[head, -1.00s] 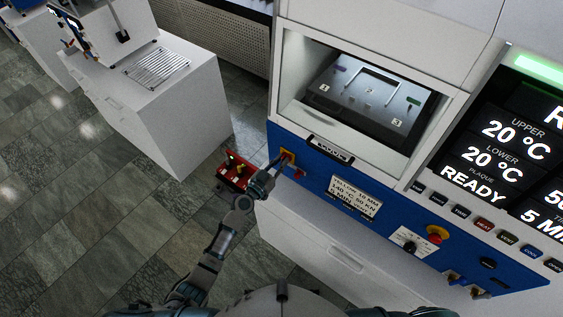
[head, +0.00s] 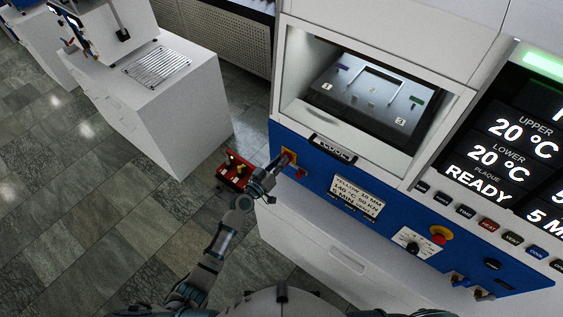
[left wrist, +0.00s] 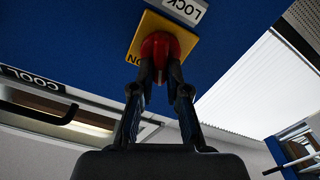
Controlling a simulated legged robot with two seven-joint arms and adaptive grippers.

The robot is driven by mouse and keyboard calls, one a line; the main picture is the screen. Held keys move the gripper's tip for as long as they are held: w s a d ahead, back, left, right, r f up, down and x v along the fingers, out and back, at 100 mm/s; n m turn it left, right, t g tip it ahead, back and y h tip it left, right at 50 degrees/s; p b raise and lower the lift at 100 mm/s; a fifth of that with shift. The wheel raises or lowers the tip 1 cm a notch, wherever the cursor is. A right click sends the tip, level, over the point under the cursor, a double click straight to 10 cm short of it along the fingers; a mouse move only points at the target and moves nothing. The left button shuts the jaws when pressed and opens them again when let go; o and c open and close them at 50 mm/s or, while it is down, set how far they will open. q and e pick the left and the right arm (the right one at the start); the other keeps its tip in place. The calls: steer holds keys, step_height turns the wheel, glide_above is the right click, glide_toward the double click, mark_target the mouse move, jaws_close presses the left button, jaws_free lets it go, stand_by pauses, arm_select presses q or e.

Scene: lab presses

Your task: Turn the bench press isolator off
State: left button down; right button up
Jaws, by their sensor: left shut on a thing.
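The isolator has a red knob (left wrist: 160,48) on a yellow plate (left wrist: 141,32) in the left wrist view, with part of the word ON beside the knob. In the head view the yellow plate (head: 290,155) sits at the left end of the press's blue panel (head: 315,172). My left gripper (head: 279,164) is at the isolator; in the left wrist view its two fingers (left wrist: 160,82) are shut on the knob, one on each side. The fingers partly hide the knob and lettering. My right gripper is out of view.
A red box (head: 235,171) stands left of my left gripper. The blue panel also carries a label plate (head: 355,197), a black selector (head: 412,247) and a red emergency button (head: 441,234) on yellow. A white cabinet (head: 165,115) stands left across open tiled floor.

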arm_select(q)
steer(key=shift+w+a+f+n+b, duration=0.1)
steer(key=shift+f+n+b, duration=0.15)
steer(key=shift+n, duration=1.9)
steer(key=shift+a+f+n+b, duration=0.1)
steer(key=shift+f+n, duration=0.2)
steer(key=shift+n, duration=1.8)
steer(key=shift+w+a+f+n+b, duration=0.1)
steer(key=shift+f+n+b, duration=0.15)
steer(key=shift+n, duration=1.9)
steer(key=shift+s+f, duration=0.1)
steer(key=shift+f, duration=0.05)
steer(key=c, duration=1.2)
jaws_free()
steer(key=shift+o, duration=0.2)
steer(key=shift+a+r, duration=0.15)
steer(key=shift+r, duration=0.05)
steer(key=v, duration=1.1)
steer(key=shift+s+a, duration=0.25)
steer(key=shift+a, duration=0.05)
